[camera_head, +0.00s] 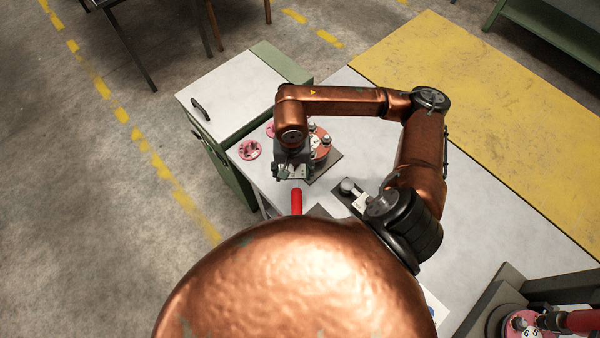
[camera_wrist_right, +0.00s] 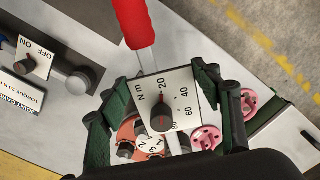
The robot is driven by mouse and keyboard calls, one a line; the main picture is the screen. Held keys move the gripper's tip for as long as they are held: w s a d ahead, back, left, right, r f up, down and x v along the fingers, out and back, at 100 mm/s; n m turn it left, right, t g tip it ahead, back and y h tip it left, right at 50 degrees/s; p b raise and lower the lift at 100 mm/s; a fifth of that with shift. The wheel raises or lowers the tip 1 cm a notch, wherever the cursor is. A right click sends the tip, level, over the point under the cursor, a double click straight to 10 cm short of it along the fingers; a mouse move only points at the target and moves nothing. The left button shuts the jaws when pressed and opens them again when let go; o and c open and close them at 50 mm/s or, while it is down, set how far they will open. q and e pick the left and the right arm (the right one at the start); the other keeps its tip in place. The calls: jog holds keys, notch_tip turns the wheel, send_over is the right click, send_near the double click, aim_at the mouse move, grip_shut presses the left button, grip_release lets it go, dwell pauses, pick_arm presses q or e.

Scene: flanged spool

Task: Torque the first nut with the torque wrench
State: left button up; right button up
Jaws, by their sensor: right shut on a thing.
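My right gripper (camera_head: 293,174) hangs above the near edge of the grey table. It is shut on the torque wrench, whose red handle (camera_head: 297,201) points toward my body. In the right wrist view my gripper (camera_wrist_right: 163,95) holds the wrench at its white dial plate (camera_wrist_right: 182,92), marked N m, 20, 40, 60, with a dark knob. The wrench's red handle (camera_wrist_right: 134,22) extends up. The flanged spool (camera_head: 320,143) stands just beyond the gripper, partly hidden. Its reddish flange (camera_wrist_right: 128,132) shows behind the dial, with a numbered white disc. Nut contact is hidden. My left gripper is out of view.
A box with an ON/OFF card (camera_wrist_right: 34,60) and knob stands right of the gripper in the head view. Pink flanged pieces (camera_head: 249,150) lie on the table's left. A green-sided cabinet (camera_head: 232,88) adjoins. Another pink disc (camera_head: 522,324) and red-handled tool (camera_head: 580,320) are lower right.

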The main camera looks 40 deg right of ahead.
jog(key=shift+r, duration=0.1)
jog(key=shift+w+a+m+b, duration=0.35)
jog(key=shift+w+a+m, duration=0.4)
jog(key=shift+m, duration=0.05)
jog(key=shift+d+r+p, duration=0.1)
jog(key=shift+r+p, duration=0.2)
jog(key=shift+r, duration=0.5)
jog(key=shift+r+p, duration=0.5)
jog(key=shift+r, duration=1.7)
